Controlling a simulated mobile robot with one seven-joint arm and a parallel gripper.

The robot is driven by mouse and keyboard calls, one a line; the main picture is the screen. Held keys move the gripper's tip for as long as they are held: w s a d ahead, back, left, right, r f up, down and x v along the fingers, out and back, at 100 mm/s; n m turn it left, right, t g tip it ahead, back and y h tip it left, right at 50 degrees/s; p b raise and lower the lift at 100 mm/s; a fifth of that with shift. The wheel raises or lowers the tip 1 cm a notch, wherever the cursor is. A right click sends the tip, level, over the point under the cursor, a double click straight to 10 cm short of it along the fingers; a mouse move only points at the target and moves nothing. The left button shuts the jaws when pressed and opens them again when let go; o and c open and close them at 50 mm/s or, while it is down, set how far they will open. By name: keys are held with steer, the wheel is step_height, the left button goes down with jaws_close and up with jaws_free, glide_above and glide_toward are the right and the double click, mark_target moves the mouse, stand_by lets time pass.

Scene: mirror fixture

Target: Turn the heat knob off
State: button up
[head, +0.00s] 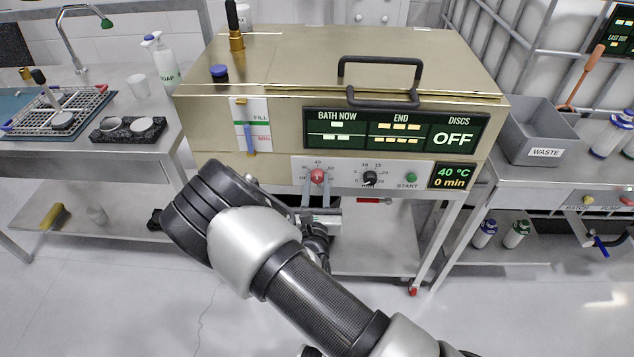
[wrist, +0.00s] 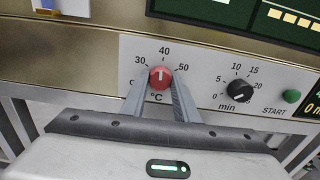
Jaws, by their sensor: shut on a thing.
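The red heat knob (head: 317,176) is on the white control panel (head: 342,165) at the front of the brass-coloured bath. In the wrist view the red knob (wrist: 160,73) has a scale marked 30, 40 and 50 °C, and its white pointer line points up, near 40. My gripper (wrist: 160,92) has its two fingers on either side of the knob, shut on it. In the head view my gripper (head: 318,188) reaches the panel from below, and my arm hides part of the bath's lower left front.
A black minutes knob (head: 369,178) and a green START button (head: 411,178) sit to the right. A small display (head: 453,176) reads 40 °C, 0 min. The large display (head: 395,130) shows OFF under DISCS. A grey waste bin (head: 545,140) stands on the right table.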

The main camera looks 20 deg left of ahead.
steer(key=n+p, duration=0.2)
steer(key=n, duration=0.1)
steer(key=shift+r, duration=0.15)
steer(key=n+p, duration=0.2)
steer(key=n, duration=0.2)
steer(key=shift+d, duration=0.1)
steer(key=n+p, duration=0.2)
steer(key=n, duration=0.4)
steer(key=n+p, duration=0.1)
steer(key=n, duration=0.4)
steer(key=shift+d+n, duration=0.1)
steer(key=shift+n, duration=0.3)
steer(key=shift+n+p, duration=0.45)
steer(key=shift+n, duration=1.65)
steer(key=o, duration=1.1)
steer(key=shift+c, duration=0.2)
steer(key=shift+s, duration=0.1)
